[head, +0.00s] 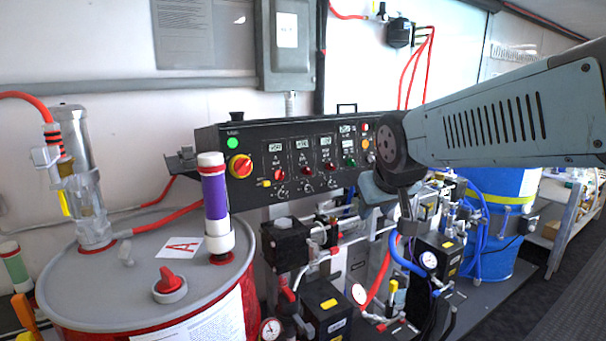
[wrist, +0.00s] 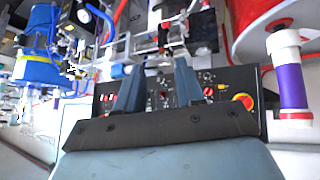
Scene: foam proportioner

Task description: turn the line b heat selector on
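The black control panel (head: 222,142) stands behind the machine, with displays, coloured buttons and a row of small selector knobs (head: 307,187) along its lower part. The labels are too small to read, so I cannot tell which knob is the line B heat selector. The panel also shows in the wrist view (wrist: 236,76), appearing upside down. My gripper (wrist: 158,82) is open and empty, its two fingers apart in front of the panel. In the head view my gripper (head: 405,207) hangs in front of the panel's right end, apart from it. My arm hides that end.
A red drum (head: 85,318) with a grey lid and purple-banded cylinder (head: 216,195) stands at left. Pumps, hoses and gauges (head: 428,260) crowd the space below the panel. A blue drum (head: 505,190) is at right. Dark floor lies clear at far right.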

